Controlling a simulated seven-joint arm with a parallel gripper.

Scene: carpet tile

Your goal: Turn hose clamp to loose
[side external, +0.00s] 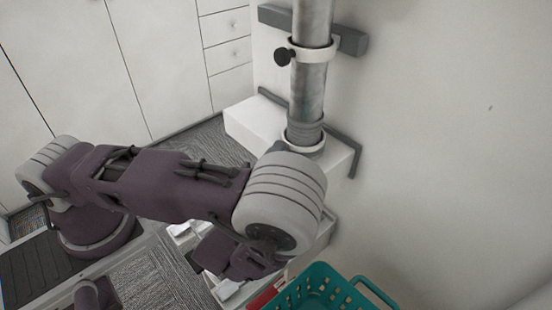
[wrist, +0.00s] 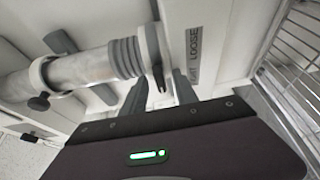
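The hose clamp is a white ring (wrist: 149,48) around the end of a ribbed grey hose (wrist: 125,57). A thin dark key (wrist: 158,77) sticks out from it. A grey label (wrist: 194,57) beside it reads "LOOSE" and, partly hidden, what looks like "TIGHT". In the side view, the white ring (side external: 304,142) shows low on the upright pipe, partly behind my arm. My gripper (wrist: 160,92) is open, with a grey finger on either side of the key. The key appears between the fingers; I cannot tell whether they touch it. In the side view, my wrist hides the fingers.
The metal pipe (side external: 311,85) has an upper white bracket (side external: 312,50) with a black knob (side external: 283,56). A white ledge (side external: 252,122) stands behind my arm. A teal basket (side external: 325,288) is at the bottom. A wire rack (wrist: 295,65) is at right in the wrist view.

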